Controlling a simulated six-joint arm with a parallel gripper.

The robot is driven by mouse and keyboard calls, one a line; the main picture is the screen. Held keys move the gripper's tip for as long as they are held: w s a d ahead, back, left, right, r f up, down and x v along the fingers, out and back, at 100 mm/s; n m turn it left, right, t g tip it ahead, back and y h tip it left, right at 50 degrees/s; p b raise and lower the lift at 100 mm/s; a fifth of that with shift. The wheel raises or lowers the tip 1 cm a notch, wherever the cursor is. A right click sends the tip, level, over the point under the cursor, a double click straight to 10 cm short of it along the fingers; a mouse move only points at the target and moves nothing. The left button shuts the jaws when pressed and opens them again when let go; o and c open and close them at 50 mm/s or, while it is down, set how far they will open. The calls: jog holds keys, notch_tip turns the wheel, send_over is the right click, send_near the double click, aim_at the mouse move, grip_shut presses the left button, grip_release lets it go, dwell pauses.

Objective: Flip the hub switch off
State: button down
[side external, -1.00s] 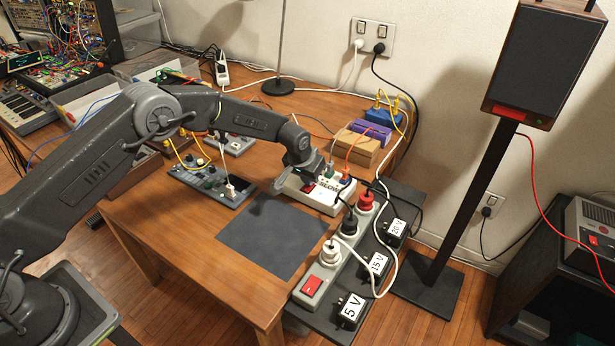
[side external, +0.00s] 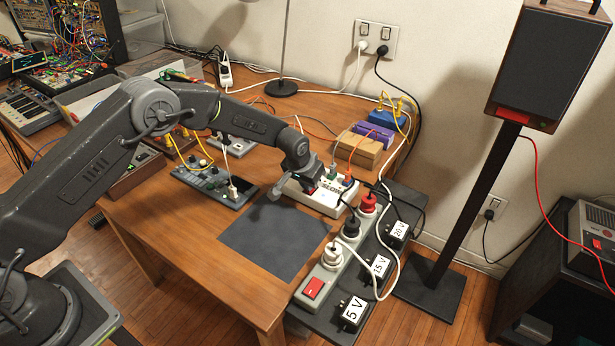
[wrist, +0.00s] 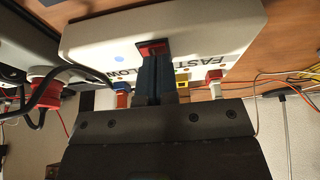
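The hub is a white box (side external: 326,201) lettered SLOW, at the right part of the wooden table. In the wrist view the white box (wrist: 100,42) also reads FAST and carries a small red rocker switch (wrist: 151,46) in a dark frame. My gripper (side external: 309,187) is over the near left side of the box in the side view. In the wrist view its two dark blue fingers (wrist: 154,58) lie side by side with no visible gap. Their tips are at the red switch and partly cover it. I cannot tell whether they touch it, nor which way the switch is tipped.
Cables run from the hub past a wooden block (side external: 364,150). A dark mat (side external: 272,243) is bare. A grey control panel (side external: 205,181) lies to the left.

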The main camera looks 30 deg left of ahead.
jog(key=v, duration=0.4)
jog(key=shift+w+r, duration=0.3)
jog(key=shift+r, duration=0.2)
jog(key=v, duration=0.9)
jog(key=shift+r, duration=0.1)
jog(key=shift+w+r, duration=0.3)
jog(key=shift+w, duration=0.15)
jog(key=shift+f, duration=0.1)
jog(key=x, duration=0.9)
jog(key=s+x, duration=0.1)
jog(key=x, duration=0.3)
jog(key=shift+w+f, duration=0.2)
jog(key=shift+f, duration=0.35)
